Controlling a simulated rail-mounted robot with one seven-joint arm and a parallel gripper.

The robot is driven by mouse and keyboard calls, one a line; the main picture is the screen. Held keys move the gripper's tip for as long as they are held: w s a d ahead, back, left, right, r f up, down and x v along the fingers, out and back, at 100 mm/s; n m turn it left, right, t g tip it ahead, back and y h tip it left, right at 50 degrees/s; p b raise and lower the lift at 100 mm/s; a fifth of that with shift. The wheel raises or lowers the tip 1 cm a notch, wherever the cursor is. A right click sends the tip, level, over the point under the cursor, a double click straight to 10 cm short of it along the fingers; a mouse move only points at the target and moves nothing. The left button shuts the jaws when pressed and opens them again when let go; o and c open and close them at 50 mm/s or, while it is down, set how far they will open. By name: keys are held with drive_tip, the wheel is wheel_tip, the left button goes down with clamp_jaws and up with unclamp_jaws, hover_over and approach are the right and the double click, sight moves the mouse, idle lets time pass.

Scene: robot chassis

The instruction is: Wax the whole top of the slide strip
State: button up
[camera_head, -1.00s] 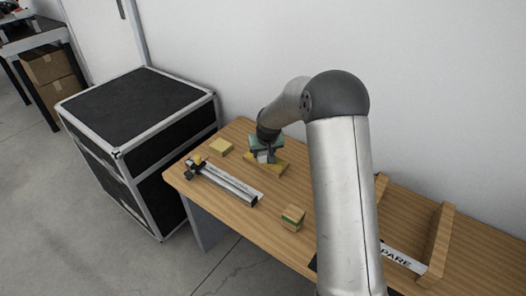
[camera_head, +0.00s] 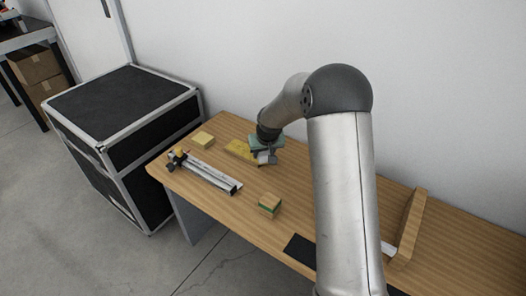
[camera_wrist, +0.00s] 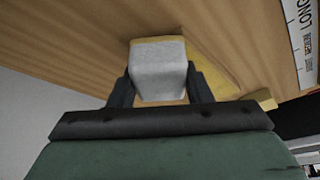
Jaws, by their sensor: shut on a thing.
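The slide strip (camera_head: 212,174) is a long, pale metallic piece lying on the table left of my gripper. My gripper (camera_head: 267,157) is above the table, right of the strip, beside the yellow tray-like piece (camera_head: 240,150). In the wrist view my gripper (camera_wrist: 158,88) is shut on a grey-white block (camera_wrist: 158,68) with yellowish edges. The yellow piece also shows behind it (camera_wrist: 215,58). A white label strip with "LONG" lettering (camera_wrist: 300,35) is at the right. The block's underside is hidden.
A pale yellow block (camera_head: 203,140) lies behind the strip. A dark mat (camera_head: 299,248) and a wooden upright (camera_head: 409,230) are to the right. A black case (camera_head: 125,100) stands left of the table.

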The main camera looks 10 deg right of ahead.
drive_tip(key=shift+w+a+r+p, duration=0.1)
drive_tip(key=shift+r+p, duration=0.85)
drive_tip(key=shift+r, duration=1)
drive_tip(key=shift+w+a+r+p, duration=0.1)
drive_tip(key=shift+r+p, duration=0.8)
drive_tip(key=shift+r, duration=1.05)
